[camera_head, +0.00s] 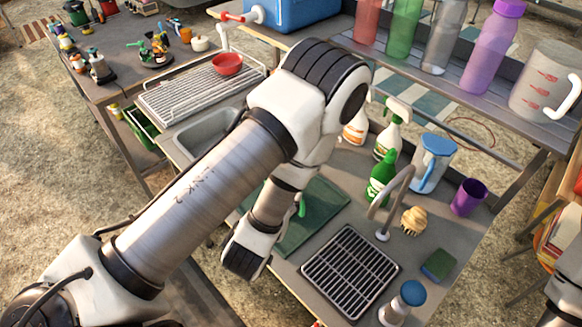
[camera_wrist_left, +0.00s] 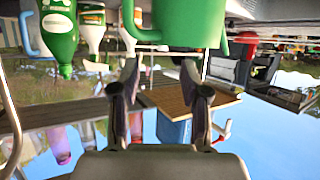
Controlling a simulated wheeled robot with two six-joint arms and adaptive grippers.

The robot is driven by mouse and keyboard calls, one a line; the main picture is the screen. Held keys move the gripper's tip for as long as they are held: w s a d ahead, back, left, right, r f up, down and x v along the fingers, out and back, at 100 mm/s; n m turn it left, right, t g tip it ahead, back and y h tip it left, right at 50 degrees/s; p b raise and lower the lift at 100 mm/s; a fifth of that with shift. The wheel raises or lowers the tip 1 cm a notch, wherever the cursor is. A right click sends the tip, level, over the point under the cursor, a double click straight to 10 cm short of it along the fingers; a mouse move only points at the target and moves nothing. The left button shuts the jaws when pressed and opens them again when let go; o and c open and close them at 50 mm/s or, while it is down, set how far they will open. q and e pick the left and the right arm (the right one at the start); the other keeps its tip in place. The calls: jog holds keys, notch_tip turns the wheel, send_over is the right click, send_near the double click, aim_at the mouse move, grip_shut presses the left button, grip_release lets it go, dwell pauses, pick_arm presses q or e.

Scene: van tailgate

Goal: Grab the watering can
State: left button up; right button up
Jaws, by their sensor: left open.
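A green vessel with handle-like parts, which looks like the watering can (camera_wrist_left: 180,20), is at the top of the left wrist view, which is upside down. It is partly cut off by the frame edge. My left gripper (camera_wrist_left: 160,85) is open and empty, its two fingers pointing toward the vessel, with no clear contact. In the head view my left arm covers most of that spot; only a small green piece (camera_head: 301,206) shows beside it, above the dark green mat (camera_head: 318,215). The left fingertips are hidden there. My right gripper is not in view.
Tall bottles stand on the back shelf (camera_head: 455,88).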

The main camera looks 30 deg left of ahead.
pick_arm(q)
jog(key=b+x, duration=0.4)
jog(key=x, duration=0.1)
jog(key=shift+w+b, duration=0.35)
jog(key=shift+w, duration=0.05)
jog(key=p+x, duration=0.1)
jog(key=x, duration=0.4)
jog(key=shift+d+r, duration=0.1)
jog(key=shift+d, duration=0.05)
grip_shut()
jog(key=shift+s, duration=0.1)
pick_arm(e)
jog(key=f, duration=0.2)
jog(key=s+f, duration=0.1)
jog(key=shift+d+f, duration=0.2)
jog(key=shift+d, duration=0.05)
